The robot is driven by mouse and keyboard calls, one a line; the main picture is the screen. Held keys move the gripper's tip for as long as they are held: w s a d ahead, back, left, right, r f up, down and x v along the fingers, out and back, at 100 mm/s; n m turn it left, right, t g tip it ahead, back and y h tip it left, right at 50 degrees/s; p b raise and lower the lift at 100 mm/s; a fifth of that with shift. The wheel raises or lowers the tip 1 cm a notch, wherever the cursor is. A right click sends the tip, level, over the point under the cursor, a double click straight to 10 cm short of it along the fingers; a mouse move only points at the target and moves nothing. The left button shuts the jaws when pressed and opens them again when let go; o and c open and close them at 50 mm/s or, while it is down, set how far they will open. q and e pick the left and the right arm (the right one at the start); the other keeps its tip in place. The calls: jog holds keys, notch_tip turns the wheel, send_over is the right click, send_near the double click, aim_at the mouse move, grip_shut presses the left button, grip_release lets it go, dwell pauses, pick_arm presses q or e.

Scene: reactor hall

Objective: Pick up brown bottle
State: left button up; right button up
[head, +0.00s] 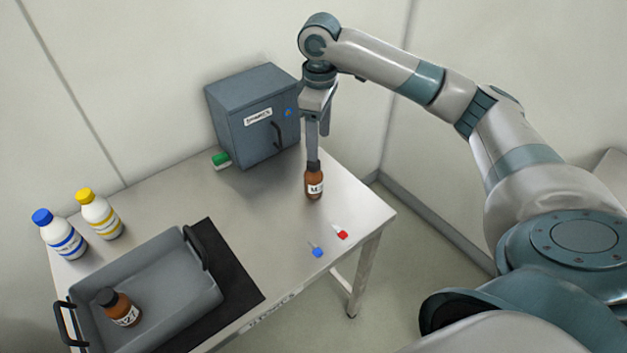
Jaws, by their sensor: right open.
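A brown bottle (314,184) with a black cap and a white label stands upright near the right end of the table. My right gripper (318,147) points down from above, with one finger in front of or beside the bottle's cap. It is open; I cannot tell whether it touches the bottle. A second brown bottle (121,310) with a black cap leans inside the grey tray (205,288) at the front left. My left gripper is not in view.
Bottles with blue (62,240) and yellow (103,218) caps stand at left. Small blue (317,251) and red (342,234) items lie near the table's right front edge. The table's middle is clear.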

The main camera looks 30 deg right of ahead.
aim_at(317, 163)
notch_tip(317, 163, down, 7)
jog(key=shift+f+p, duration=0.1)
jog(key=shift+p, duration=0.55)
jog(key=shift+f, duration=0.45)
jog(key=shift+w+a+f+p, duration=0.15)
jog(key=shift+f+p, duration=0.2)
jog(key=shift+f, duration=0.1)
jog(key=f, duration=0.2)
jog(key=f+p, duration=0.1)
jog(key=shift+w+a, duration=0.25)
jog(key=shift+w, duration=0.05)
jog(key=shift+f, duration=0.7)
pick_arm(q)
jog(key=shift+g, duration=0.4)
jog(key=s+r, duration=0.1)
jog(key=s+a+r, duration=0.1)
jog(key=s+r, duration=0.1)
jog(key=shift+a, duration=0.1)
pick_arm(e)
jog(key=shift+c, duration=0.6)
jog(key=c, duration=1.1)
